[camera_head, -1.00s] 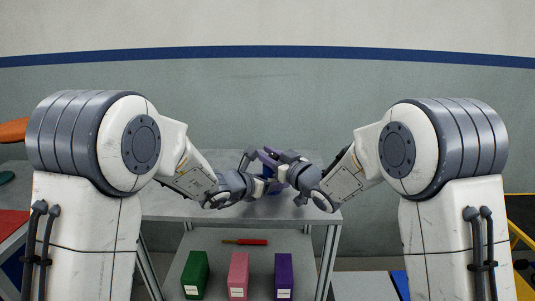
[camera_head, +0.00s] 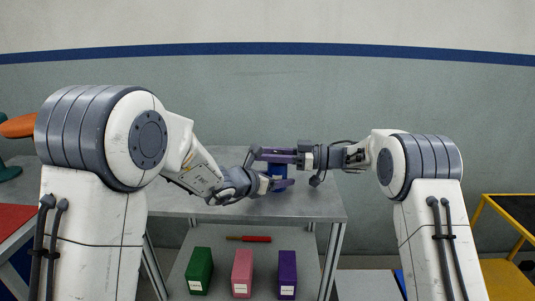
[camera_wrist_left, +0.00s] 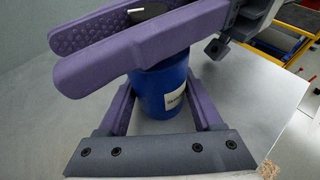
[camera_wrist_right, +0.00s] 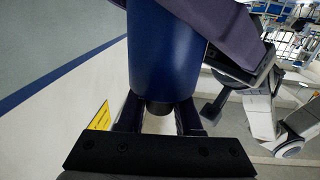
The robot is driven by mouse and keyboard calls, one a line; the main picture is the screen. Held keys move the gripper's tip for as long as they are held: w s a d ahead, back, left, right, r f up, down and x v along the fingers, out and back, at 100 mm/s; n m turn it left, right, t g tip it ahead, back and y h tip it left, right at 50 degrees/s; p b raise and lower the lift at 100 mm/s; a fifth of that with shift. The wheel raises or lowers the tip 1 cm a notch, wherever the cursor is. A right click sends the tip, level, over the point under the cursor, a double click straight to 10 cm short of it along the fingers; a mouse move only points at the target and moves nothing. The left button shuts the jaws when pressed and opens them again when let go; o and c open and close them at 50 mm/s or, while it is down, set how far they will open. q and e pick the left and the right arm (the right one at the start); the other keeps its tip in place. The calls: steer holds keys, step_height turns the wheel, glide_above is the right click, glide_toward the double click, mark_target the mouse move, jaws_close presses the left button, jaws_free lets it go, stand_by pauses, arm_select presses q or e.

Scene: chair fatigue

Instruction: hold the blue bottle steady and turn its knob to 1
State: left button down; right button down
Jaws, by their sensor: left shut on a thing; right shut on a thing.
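The blue bottle (camera_head: 277,170) stands upright on the grey table (camera_head: 180,202). My left gripper (camera_head: 279,185) is shut on the bottle's body from the left. My right gripper (camera_head: 275,154) comes in level from the right, above the left one, and is shut on the dark knob (camera_wrist_right: 160,107) at the bottle's top. The right gripper's purple fingers also cross the left wrist view (camera_wrist_left: 140,45) above the bottle. A small white mark shows between them. The knob's numbers cannot be read.
On the shelf below stand a green box (camera_head: 200,271), a pink box (camera_head: 242,273) and a purple box (camera_head: 287,274). A red-handled tool (camera_head: 250,239) lies behind them. The tabletop left of the bottle is clear. A yellow-framed cart (camera_head: 507,235) stands at the right.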

arm_select(q)
steer(key=shift+s+f, duration=0.1)
arm_select(e)
steer(key=shift+s+r+n+g, duration=0.15)
steer(key=shift+n+g, duration=0.45)
steer(key=shift+g, duration=0.4)
steer(key=c, duration=0.6)
jaws_free()
steer(key=d, duration=1.2)
